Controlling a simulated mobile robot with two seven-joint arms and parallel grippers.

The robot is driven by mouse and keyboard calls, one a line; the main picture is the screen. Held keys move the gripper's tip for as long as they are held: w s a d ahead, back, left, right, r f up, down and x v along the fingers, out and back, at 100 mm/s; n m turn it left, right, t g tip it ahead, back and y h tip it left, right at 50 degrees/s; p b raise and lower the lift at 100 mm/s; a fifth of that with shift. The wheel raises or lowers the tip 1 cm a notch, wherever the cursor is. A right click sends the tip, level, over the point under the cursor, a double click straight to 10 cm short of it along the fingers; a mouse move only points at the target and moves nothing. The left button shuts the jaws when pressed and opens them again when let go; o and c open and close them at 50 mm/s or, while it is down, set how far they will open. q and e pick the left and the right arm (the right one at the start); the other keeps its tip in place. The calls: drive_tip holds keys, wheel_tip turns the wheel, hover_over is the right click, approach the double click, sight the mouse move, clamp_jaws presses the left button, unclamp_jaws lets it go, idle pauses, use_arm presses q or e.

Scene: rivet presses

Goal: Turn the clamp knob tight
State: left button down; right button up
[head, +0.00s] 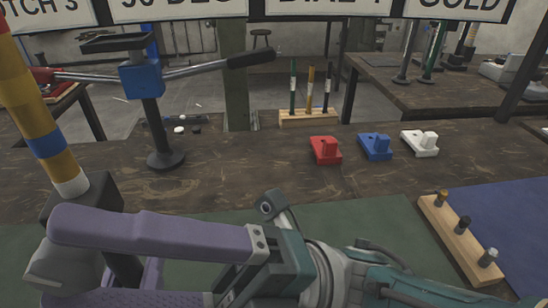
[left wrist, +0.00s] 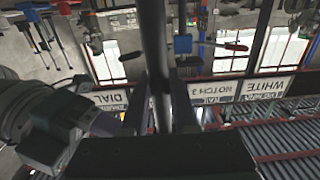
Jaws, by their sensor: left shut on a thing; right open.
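A grey rounded part (head: 62,268), perhaps the clamp knob, shows at the lower left in the head view, beside a dark block (head: 85,200) that carries a yellow, blue and white striped post (head: 42,130). My right gripper (head: 66,262), with purple fingers, comes in from the right. It is open, with its fingers on either side of the grey part; I cannot tell whether they touch it. In the left wrist view my left gripper (left wrist: 160,105) is shut on a dark bar (left wrist: 154,40). The left gripper does not show in the head view.
A stand with a blue head (head: 142,78) and a long black-gripped lever (head: 250,59) stands behind. Red (head: 325,150), blue (head: 375,147) and white (head: 420,142) blocks sit on the bench. A peg rack (head: 460,235) is at right. Green mat (head: 350,220) lies in front.

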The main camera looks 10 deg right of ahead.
drive_tip(key=w+d, duration=0.1)
drive_tip(key=d, duration=1.1)
drive_tip(key=shift+w, duration=0.2)
drive_tip(key=shift+w, duration=0.1)
drive_tip(key=s+a+m+t+h, duration=0.4)
drive_tip(key=a+m+t+h, duration=0.15)
drive_tip(key=t+h, duration=0.2)
drive_tip(key=r+x, duration=0.2)
drive_tip(key=x, duration=0.9)
drive_tip(key=shift+a+n+y, duration=0.3)
drive_tip(key=shift+n+y, duration=0.15)
drive_tip(key=shift+t, duration=0.25)
clamp_jaws()
